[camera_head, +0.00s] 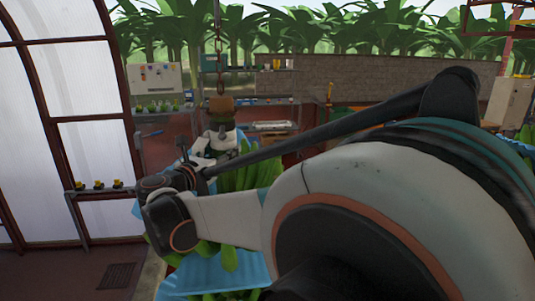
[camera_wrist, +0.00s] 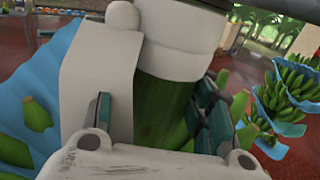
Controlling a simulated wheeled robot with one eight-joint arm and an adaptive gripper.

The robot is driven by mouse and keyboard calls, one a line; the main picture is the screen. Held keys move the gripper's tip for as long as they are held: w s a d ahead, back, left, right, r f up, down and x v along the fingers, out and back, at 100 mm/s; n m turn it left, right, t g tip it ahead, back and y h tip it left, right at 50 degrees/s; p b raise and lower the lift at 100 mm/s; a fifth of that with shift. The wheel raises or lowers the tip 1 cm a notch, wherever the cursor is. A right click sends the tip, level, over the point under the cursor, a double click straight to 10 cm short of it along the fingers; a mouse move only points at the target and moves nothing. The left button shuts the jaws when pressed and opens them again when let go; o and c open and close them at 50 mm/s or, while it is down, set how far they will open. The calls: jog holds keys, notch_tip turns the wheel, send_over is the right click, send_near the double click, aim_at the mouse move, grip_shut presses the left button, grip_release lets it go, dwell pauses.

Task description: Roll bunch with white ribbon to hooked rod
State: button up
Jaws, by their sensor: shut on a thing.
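The bunch with the white ribbon hangs from a chain in the head view, its brown stem top (camera_head: 221,104) above the ribbon (camera_head: 217,143). Its green bananas (camera_head: 250,173) show partly behind my arm. In the wrist view, the white ribbon (camera_wrist: 185,35) wraps the green stem (camera_wrist: 160,105), and a wide tail (camera_wrist: 98,75) hangs at the left. My gripper (camera_wrist: 155,112) has one finger on each side of the stem, just below the ribbon wrap, and is shut on it. My arm hides much of the bunch in the head view. I cannot pick out the hooked rod.
Blue sheeting (camera_wrist: 35,75) surrounds the bunch. Another green bunch with blue wrapping (camera_wrist: 290,85) hangs at the right of the wrist view. In the head view, a shelf with small yellow items (camera_head: 98,187) stands at the left wall, and a chain (camera_head: 219,50) hangs above the stem.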

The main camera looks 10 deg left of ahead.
jog(key=s+a+p, duration=0.1)
jog(key=s+a, duration=0.3)
jog(key=a, duration=0.9)
jog(key=s+a+p, duration=0.1)
jog(key=s+a, duration=0.3)
jog(key=a, duration=0.9)
jog(key=shift+s, duration=0.2)
jog(key=o, duration=1.5)
jog(key=shift+s, duration=0.1)
jog(key=v, duration=1.2)
